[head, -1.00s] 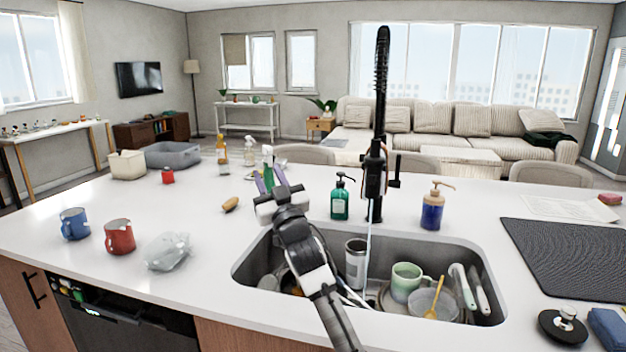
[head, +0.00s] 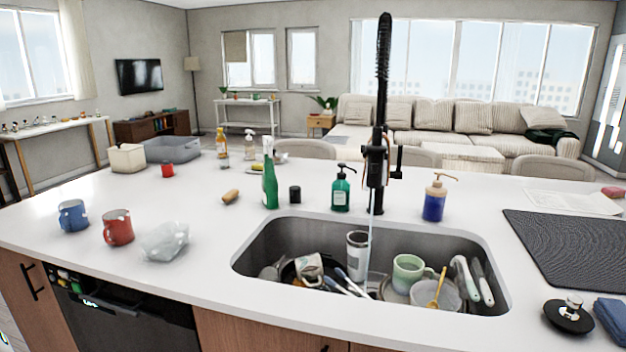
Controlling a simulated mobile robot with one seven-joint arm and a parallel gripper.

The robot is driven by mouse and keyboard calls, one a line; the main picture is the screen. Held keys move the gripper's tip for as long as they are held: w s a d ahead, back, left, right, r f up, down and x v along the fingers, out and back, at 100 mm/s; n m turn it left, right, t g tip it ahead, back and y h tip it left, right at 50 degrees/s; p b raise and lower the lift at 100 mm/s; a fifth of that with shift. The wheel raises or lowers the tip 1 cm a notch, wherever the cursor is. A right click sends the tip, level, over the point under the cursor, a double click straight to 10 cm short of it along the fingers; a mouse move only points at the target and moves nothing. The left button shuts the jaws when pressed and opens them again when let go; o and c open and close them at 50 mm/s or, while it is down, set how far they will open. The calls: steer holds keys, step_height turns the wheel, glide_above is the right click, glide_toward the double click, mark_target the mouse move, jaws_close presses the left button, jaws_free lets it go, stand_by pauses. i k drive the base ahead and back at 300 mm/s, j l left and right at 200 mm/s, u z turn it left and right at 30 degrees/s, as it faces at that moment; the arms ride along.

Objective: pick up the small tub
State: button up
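I cannot tell for sure which thing is the small tub. A cream box-like container (head: 127,159) stands at the back left of the counter. A larger grey basin (head: 173,150) stands just behind and right of it. A small dark cylinder (head: 295,194) stands between the green bottle (head: 269,187) and the green soap dispenser (head: 340,192). All of these rest on the white counter. My gripper is out of view, so its state and whatever it may hold are hidden.
The sink (head: 250,258) holds mugs, a metal cup, plates and utensils under a tall black faucet (head: 377,170). A blue mug (head: 73,216), a red mug (head: 117,228) and a clear bag (head: 164,241) stand at left. The counter's left middle is mostly clear.

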mark_target(163, 244)
steer(key=i+j+u, duration=0.35)
steer(key=i, duration=0.2)
steer(key=i+j+u, duration=0.1)
steer(key=i+u, duration=0.2)
steer(key=i, duration=0.3)
steer(key=i+u, duration=0.35)
steer(key=i, duration=0.25)
